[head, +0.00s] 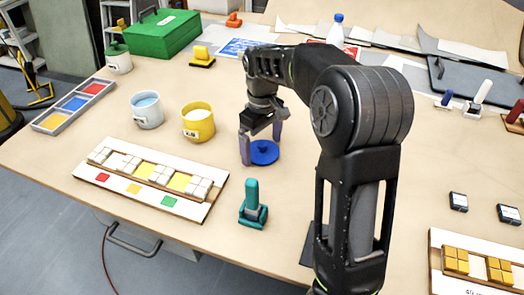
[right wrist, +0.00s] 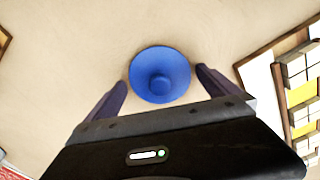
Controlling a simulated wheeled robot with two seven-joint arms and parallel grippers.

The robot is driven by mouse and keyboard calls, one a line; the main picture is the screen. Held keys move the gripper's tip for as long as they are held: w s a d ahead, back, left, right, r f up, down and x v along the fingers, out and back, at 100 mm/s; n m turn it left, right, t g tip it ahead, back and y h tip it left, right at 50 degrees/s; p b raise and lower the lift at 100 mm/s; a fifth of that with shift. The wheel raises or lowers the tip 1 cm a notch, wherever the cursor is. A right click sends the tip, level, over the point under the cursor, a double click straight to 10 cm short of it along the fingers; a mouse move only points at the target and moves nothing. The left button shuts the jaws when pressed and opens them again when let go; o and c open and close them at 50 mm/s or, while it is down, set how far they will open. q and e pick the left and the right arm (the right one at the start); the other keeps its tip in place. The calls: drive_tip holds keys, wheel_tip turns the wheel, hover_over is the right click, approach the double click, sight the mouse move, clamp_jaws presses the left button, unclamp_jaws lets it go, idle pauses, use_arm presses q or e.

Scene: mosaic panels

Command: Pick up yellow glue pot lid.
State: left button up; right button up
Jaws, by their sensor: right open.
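A round blue lid (head: 264,153) with a central knob lies flat on the table; it also shows in the right wrist view (right wrist: 160,75). It is the only loose lid I can make out, and it is blue, not yellow. My right gripper (head: 261,144) is open and points down at the lid, one finger on each side of it. In the right wrist view the fingers (right wrist: 162,78) stand apart from the lid's rim. The yellow glue pot (head: 198,124) stands uncovered to the left, with pale contents. My left gripper is out of view.
A mosaic panel (head: 205,207) lies front left. A teal-handled tool (head: 252,206) stands just in front of the lid. A yellow-handled tool (head: 202,56) and green box (head: 152,38) are behind.

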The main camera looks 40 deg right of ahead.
sight(262, 143)
drive_tip(key=shift+c, duration=0.3)
drive_tip(key=c, duration=1.1)
wheel_tip(262, 143, up, 10)
drive_tip(key=shift+p, duration=0.45)
